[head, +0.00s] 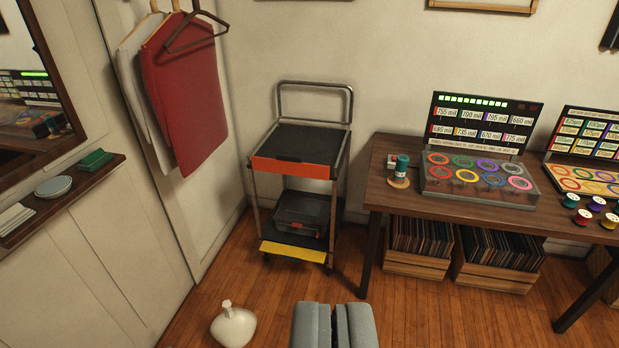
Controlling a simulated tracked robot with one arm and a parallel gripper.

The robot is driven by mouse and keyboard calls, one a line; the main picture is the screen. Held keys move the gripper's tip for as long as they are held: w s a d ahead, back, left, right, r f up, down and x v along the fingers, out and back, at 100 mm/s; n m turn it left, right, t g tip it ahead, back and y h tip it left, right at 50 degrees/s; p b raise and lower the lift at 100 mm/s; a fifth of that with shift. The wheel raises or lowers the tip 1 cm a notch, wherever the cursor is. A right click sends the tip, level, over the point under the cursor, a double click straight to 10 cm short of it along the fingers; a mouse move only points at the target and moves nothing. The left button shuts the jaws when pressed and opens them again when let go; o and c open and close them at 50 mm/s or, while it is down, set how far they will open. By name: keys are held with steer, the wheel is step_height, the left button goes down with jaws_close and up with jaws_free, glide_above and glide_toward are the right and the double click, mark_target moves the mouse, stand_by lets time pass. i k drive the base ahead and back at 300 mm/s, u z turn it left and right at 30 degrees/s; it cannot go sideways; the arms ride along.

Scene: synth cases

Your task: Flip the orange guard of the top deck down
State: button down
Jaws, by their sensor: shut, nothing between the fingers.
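A small metal-framed cart (345,133) with two dark decks and a tall rear handle stands against the back wall, left of the table. The orange guard (291,168) runs along the front edge of the top deck (302,138). Its flat orange face is turned toward me. The lower deck has a yellow guard (292,251) along its front edge, and a dark lidded box (301,213) rests on that deck. My gripper (334,308) is at the bottom middle, shut and empty, in front of the cart and apart from it.
A wooden table (385,196) with display cases and thread spools is at right, with record crates (415,265) beneath. A white vase (233,326) stands on the floor at lower left. Hanging clothes (187,95) and a wall shelf (75,190) are left.

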mark_target(282, 164)
steer(key=i, duration=2)
steer(key=z, duration=0.3)
steer(key=i, duration=1.7)
steer(key=u, duration=0.05)
